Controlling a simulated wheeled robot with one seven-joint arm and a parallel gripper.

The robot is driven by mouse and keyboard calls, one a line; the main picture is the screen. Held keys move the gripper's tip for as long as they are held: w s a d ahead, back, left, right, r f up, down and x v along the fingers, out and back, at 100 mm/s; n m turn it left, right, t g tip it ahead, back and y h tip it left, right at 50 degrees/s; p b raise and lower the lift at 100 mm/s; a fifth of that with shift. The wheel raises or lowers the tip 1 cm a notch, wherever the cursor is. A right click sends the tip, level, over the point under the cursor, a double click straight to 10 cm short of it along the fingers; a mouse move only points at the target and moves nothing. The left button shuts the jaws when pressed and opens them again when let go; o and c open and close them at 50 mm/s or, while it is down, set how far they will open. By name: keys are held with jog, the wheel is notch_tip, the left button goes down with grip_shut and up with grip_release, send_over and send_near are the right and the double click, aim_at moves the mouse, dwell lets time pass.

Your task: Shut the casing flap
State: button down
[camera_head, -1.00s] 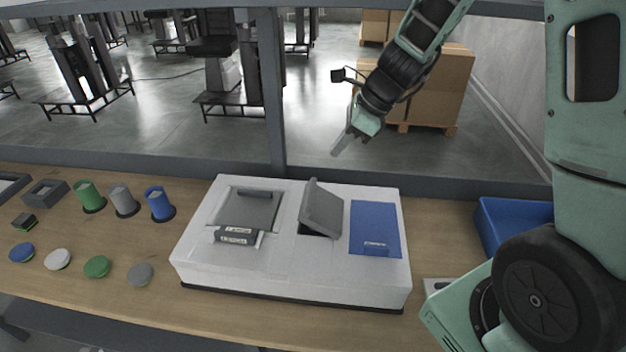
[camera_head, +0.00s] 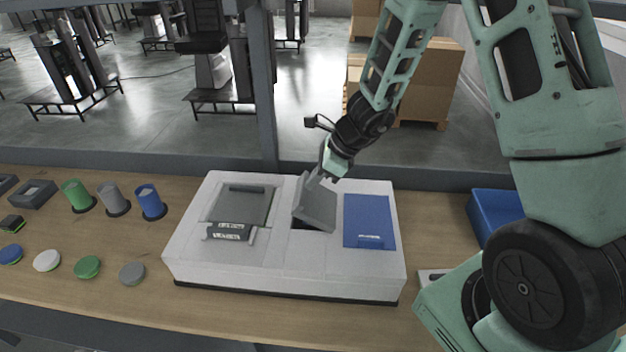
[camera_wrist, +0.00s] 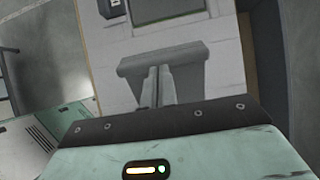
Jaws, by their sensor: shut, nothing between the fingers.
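The casing (camera_head: 280,270) is a white box on the wooden bench. Its grey flap (camera_head: 316,208) stands raised and tilted over a dark opening in the middle of the casing. My gripper (camera_head: 314,180) is shut and empty, with its fingertips at the upper edge of the flap; whether they touch cannot be told. In the wrist view the shut fingers (camera_wrist: 158,86) lie in front of the grey flap (camera_wrist: 190,75), hiding part of it.
The casing also carries a grey panel (camera_head: 250,203) with a dark labelled block (camera_head: 229,231), and a blue panel (camera_head: 368,220). Coloured cylinders and discs stand at the left. A blue bin (camera_head: 492,212) stands at the right. A grey post (camera_head: 264,90) rises behind the bench.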

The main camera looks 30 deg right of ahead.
aim_at(298, 192)
jog(key=shift+w+a+f, duration=0.1)
jog(key=shift+f, duration=0.2)
jog(key=shift+a, duration=0.1)
jog(key=shift+w+a+f+b, duration=0.55)
jog(key=shift+a+f+b, duration=0.05)
jog(key=shift+a+b, duration=0.15)
jog(key=shift+w+a+f+h+p, duration=0.15)
jog(key=shift+w+a+h+p, duration=0.15)
jog(key=shift+a+p, duration=0.25)
jog(key=shift+w+a+f+g, duration=0.1)
jog(key=shift+a+f+g, duration=0.1)
jog(key=shift+g, duration=0.1)
jog(key=shift+w+a+f+h, duration=0.1)
jog(key=shift+w+f+h, duration=0.05)
jog(key=shift+f, duration=0.25)
jog(key=shift+w+a+f+h, duration=0.1)
jog(key=shift+w+f+h, duration=0.05)
jog(key=shift+f, duration=0.2)
jog(key=shift+w+a+f, duration=0.2)
jog(key=shift+a+f, duration=0.25)
jog(key=shift+f, duration=0.25)
